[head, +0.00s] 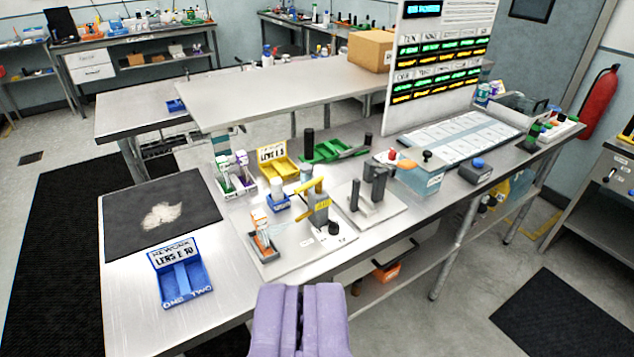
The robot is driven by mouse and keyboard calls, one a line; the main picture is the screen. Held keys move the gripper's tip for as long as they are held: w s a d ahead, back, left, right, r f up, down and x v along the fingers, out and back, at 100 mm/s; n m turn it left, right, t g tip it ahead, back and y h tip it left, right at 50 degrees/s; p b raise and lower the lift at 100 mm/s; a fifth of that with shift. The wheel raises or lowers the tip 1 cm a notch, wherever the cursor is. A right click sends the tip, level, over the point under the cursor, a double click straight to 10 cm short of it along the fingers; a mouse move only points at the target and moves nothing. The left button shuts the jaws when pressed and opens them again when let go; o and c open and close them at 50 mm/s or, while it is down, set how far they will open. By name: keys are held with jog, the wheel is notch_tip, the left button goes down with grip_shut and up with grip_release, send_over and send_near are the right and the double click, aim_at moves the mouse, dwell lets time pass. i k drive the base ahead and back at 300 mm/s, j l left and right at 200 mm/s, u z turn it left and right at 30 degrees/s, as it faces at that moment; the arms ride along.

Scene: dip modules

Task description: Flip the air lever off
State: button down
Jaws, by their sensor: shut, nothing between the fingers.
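My gripper (300,292) shows at the bottom middle with its purple fingers shut and empty. It is in front of the bench's near edge, apart from everything on the bench. A grey fixture with a yellow lever (308,188) stands on a light plate (290,245) beyond my gripper. The lever slants up to the right. A black knob (333,228) is beside the fixture's foot. No part is clearly labelled as air at this size, so I cannot tell for sure which is the air lever.
A blue rework tray (180,275) and a black mat (125,222) lie on the left. A second grey fixture (378,188) and a clear blue box (418,178) stand to the right. A raised shelf (270,92) and a display board (440,60) are behind.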

aim_at(318, 181)
jog(key=i+l+z, duration=0.15)
jog(key=i, duration=1.75)
